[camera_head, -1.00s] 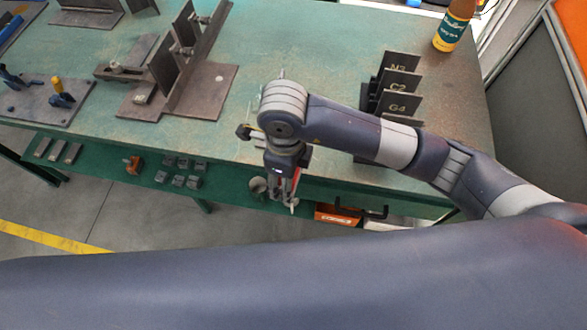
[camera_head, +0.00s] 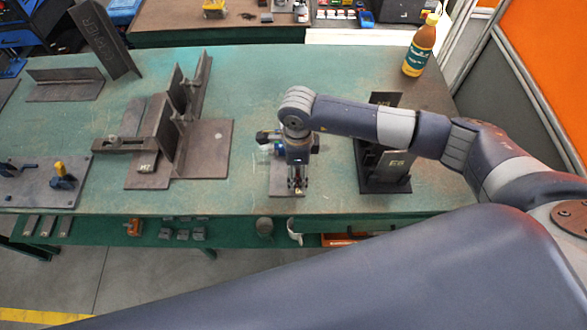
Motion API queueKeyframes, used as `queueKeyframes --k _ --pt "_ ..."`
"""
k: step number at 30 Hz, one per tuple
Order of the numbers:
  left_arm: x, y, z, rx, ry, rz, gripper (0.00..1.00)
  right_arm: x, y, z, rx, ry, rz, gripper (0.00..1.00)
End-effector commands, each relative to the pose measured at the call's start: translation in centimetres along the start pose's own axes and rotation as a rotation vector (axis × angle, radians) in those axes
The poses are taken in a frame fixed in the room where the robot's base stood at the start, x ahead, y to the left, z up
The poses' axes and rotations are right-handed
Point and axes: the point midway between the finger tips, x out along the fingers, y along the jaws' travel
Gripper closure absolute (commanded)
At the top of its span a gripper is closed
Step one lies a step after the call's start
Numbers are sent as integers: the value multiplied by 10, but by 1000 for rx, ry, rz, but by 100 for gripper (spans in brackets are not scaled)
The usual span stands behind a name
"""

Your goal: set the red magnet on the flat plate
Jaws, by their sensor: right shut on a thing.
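My right gripper (camera_head: 298,188) points down over the front part of the green table, right of centre. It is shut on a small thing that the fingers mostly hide. A red part showed between the fingers earlier, so I take it as the red magnet; its red is not clear now. A small flat brown plate (camera_head: 280,190) lies on the table under and beside the fingertips. I cannot tell whether the held thing touches it. My left gripper is not in view.
A steel fixture with upright plates (camera_head: 205,150) stands to the left. A rack of dark labelled plates (camera_head: 385,185) stands close on the right, partly behind my arm. A bottle (camera_head: 420,50) is at the back right. Bare green table (camera_head: 260,85) lies behind the gripper.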

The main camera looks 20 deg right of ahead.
Motion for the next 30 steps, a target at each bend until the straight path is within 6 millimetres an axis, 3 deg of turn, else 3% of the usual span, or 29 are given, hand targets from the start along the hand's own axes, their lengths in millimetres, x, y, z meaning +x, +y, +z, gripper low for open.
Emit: queueKeyframes --k 15,30 --pt "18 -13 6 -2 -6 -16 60 28 -1 2 0 -4 -4 100" --pt "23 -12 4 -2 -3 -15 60 31 -1 2 0 -4 -4 100"
